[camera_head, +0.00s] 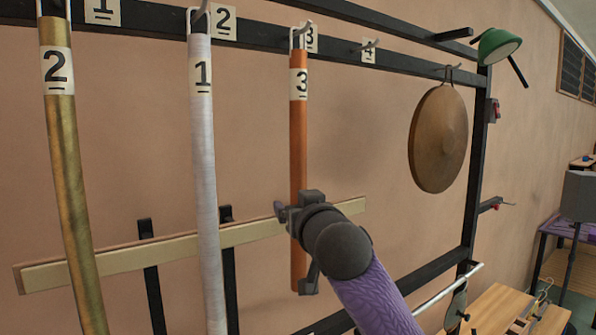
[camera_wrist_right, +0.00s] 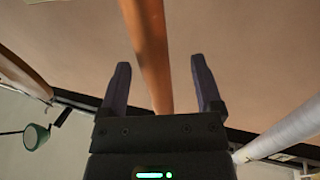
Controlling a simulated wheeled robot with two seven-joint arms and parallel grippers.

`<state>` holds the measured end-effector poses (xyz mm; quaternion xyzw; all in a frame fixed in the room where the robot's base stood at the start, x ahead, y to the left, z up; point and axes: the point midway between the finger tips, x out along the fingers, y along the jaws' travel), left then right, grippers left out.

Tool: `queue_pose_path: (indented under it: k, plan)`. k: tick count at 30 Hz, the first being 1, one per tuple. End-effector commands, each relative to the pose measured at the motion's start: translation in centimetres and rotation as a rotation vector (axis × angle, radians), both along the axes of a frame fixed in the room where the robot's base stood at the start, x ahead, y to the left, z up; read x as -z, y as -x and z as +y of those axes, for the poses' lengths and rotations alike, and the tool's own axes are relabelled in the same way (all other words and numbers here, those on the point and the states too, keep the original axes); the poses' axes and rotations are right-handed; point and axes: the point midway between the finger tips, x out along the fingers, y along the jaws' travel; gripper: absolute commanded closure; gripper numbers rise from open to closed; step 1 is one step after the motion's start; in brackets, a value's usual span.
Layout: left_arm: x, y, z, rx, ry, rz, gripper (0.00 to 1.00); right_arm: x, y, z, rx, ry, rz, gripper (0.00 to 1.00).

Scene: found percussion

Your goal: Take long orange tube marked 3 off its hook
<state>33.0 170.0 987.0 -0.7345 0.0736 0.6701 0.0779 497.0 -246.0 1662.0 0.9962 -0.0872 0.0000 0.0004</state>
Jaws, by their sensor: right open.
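The long orange tube marked 3 (camera_head: 299,130) hangs upright by a white loop from the rail, below a rail label 3. My right gripper (camera_head: 285,211) is at the lower half of the tube and hides part of it. In the right wrist view, the orange tube (camera_wrist_right: 148,45) runs between the two spread fingers of the right gripper (camera_wrist_right: 160,64), with a gap on each side. The jaws are open and not clamped on it. My left gripper is not in view.
A silver tube marked 1 (camera_head: 203,160) and a brass tube marked 2 (camera_head: 66,170) hang left of the orange tube. A gong (camera_head: 438,139) hangs to the right, near a green lamp (camera_head: 498,46). A pale wooden bar (camera_head: 110,262) crosses behind the tubes.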

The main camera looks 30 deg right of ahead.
Motion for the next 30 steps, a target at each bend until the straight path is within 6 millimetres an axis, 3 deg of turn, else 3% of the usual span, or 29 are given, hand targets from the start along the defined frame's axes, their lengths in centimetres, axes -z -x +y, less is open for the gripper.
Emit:
queue_pose_path:
  k: [1, 3, 7, 14, 25, 26, 30]
  plan:
    - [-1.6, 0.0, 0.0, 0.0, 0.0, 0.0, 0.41, -0.8, -0.9, -0.5, 0.003, 0.0, 0.005, 0.17]
    - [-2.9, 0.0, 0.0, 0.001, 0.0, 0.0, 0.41, -1.1, -2.3, -1.1, 0.003, 0.0, 0.005, 0.17]
    - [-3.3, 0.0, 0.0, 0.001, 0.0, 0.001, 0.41, -0.6, -4.0, -1.3, 0.001, -0.001, 0.003, 0.17]
    - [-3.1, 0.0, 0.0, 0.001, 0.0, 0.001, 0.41, -0.2, -4.3, -1.4, 0.001, 0.001, 0.002, 0.17]
    - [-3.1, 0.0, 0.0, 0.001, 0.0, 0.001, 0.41, -0.2, -4.2, -1.3, 0.0, 0.001, 0.002, 0.95]
    - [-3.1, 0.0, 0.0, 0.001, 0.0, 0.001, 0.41, -0.2, -4.2, -1.3, 0.0, 0.001, 0.002, 1.0]
    - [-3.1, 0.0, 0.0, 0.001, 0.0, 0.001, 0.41, -0.2, -4.2, -1.3, 0.0, 0.001, 0.002, 1.0]
